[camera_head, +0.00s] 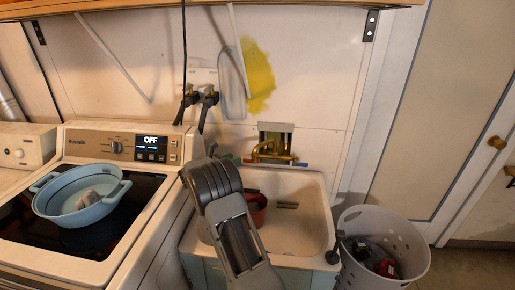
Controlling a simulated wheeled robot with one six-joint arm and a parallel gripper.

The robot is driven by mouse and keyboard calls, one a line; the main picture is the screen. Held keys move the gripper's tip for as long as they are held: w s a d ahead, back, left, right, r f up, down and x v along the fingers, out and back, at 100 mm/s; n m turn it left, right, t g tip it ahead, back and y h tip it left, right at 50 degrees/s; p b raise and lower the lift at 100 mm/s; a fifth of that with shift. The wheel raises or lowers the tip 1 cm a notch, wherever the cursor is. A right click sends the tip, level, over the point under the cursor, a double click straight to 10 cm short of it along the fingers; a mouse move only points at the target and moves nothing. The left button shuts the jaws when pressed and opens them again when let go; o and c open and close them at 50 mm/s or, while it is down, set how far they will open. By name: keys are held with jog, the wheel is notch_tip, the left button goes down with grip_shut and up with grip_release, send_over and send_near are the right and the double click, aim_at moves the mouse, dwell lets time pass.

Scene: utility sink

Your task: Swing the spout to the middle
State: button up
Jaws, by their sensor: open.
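A brass faucet (275,150) is mounted on the wall plate behind the white utility sink (318,215). Its brass pipework is small and crowded in this view, so I cannot tell exactly which way the spout points. A blue end (300,164) shows on the faucet's right side. My grey and black arm rises from the bottom centre in front of the sink's left part, its dark bend left of and below the faucet. I cannot make out my gripper's fingers; no contact with the faucet shows.
A red object (259,212) lies in the sink's left part, partly behind my arm. A laundry basket (405,245) stands right of the sink. At left, a blue pot (82,207) sits on the appliance (150,240). Hoses (208,100) hang above.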

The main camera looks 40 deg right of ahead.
aim_at(256, 148)
jog(key=shift+n+h, duration=0.4)
jog(key=shift+n, duration=0.1)
jog(key=d+p, duration=0.1)
jog(key=d, duration=0.8)
jog(key=d+p, duration=0.1)
jog(key=d, duration=0.4)
jog(key=shift+w+d+f+p, duration=0.25)
jog(key=shift+w+p, duration=0.05)
grip_shut()
